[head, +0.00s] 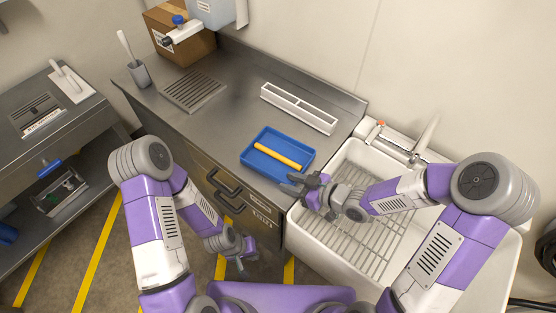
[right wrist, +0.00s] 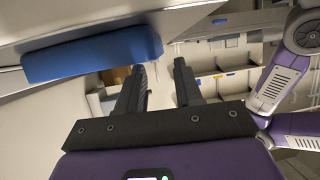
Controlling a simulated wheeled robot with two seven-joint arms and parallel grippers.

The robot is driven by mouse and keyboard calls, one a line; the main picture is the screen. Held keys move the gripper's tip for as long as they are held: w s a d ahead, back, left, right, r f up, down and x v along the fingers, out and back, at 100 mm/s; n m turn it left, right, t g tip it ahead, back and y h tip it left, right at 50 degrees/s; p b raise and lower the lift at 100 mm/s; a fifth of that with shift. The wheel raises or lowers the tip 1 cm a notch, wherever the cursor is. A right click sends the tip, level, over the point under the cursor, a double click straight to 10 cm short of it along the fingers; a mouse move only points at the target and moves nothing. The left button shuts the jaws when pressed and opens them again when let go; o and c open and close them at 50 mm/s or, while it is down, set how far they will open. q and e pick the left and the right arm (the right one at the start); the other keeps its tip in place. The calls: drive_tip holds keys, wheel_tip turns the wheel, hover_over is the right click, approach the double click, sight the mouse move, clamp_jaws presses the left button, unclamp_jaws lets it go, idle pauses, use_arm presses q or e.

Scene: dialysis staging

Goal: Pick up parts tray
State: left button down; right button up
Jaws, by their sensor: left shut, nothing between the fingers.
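The blue parts tray (head: 262,172) lies on the steel counter near the sink, with a yellow bar-shaped item (head: 278,156) lying across it. In the right wrist view the tray's blue side (right wrist: 90,56) shows at the upper left, beside the fingers rather than between them. My right gripper (head: 292,184) is at the tray's near right corner; its fingers (right wrist: 160,70) are apart with nothing between them. I cannot tell whether it touches the tray. My left gripper (head: 241,265) is shut and empty, low in front of the counter's drawers.
The white sink (head: 345,250) with a wire rack is right of the counter (head: 215,122). A white divided holder (head: 298,108) stands behind the tray. A grey cup (head: 139,75) with a brush and a cardboard box (head: 178,50) are farther left.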

sight(277, 178)
drive_tip(key=b+x, duration=0.2)
drive_tip(key=x, duration=0.3)
drive_tip(key=shift+w+a+f, duration=0.15)
drive_tip(key=shift+w+a, duration=0.1)
drive_tip(key=shift+w, duration=0.05)
clamp_jaws()
